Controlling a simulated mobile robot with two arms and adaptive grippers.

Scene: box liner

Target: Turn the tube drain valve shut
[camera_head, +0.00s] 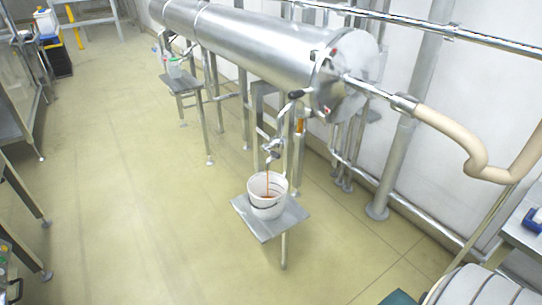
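A large horizontal steel tube (240,40) runs along the wall, with its near end facing right. Under that end, a metal drain valve (272,148) hangs over a white bucket (267,203). A thin stream of brown liquid runs from it into the bucket. A small dark handle (297,94) sits on the fitting above, by the tube's end. I cannot tell at this size which small lever turns the drain valve. Neither of my grippers is in view, and nothing blocks the sight of the valve.
The bucket stands on a small grey stand (262,230). A farther stand (180,85) holds a small container. A beige hose (455,135) leaves the tube's near end. Steel tables line the left edge. A grey rounded object (478,288) is at lower right. The floor (130,190) left of the stand is clear.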

